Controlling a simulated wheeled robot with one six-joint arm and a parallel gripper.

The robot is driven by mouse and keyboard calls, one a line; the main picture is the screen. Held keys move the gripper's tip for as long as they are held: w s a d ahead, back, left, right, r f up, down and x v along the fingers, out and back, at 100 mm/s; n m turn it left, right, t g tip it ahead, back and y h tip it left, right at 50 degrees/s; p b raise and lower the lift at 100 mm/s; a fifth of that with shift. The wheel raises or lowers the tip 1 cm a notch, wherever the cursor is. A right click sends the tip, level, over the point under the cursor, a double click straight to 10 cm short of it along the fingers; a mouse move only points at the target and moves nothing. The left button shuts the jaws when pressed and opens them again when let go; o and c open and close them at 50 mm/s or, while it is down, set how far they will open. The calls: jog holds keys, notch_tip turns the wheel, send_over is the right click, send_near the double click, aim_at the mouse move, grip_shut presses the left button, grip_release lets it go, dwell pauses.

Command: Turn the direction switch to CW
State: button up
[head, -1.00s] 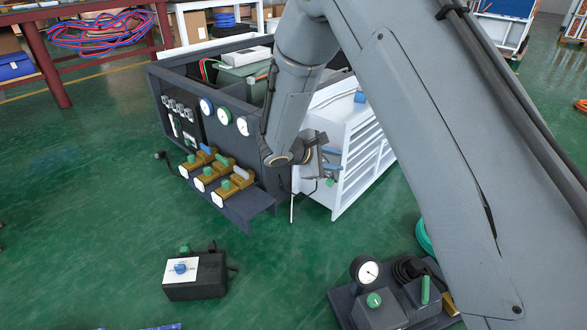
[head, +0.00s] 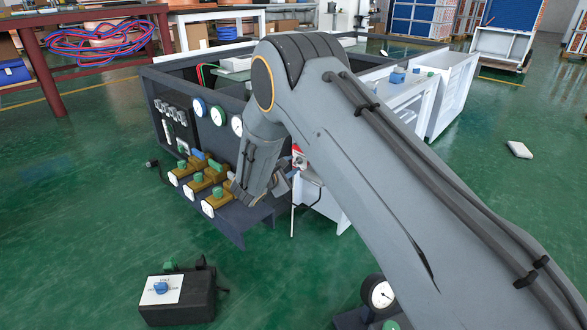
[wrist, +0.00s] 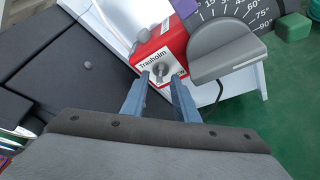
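A red box (wrist: 170,45) with a white front plate marked "Trauholm" and a small grey rotary knob (wrist: 160,72) shows in the wrist view. Lettering beside the knob is partly hidden, so I cannot read which way it points. My gripper (wrist: 159,84) is open, with its two blue-grey fingers on either side of the knob in the picture. I cannot tell whether they touch it. In the head view my gripper (head: 279,186) is mostly hidden by my arm, with a little of the red box (head: 298,155) beyond it.
A grey half-round block (wrist: 225,47) with an angle scale sits close to the right of the red box. A dark panel with valves (head: 205,187) and gauges stands left of my arm. A black box with a blue knob (head: 162,288) rests on the green floor.

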jog(key=shift+b+x, duration=0.3)
jog(key=shift+x, duration=0.7)
grip_shut()
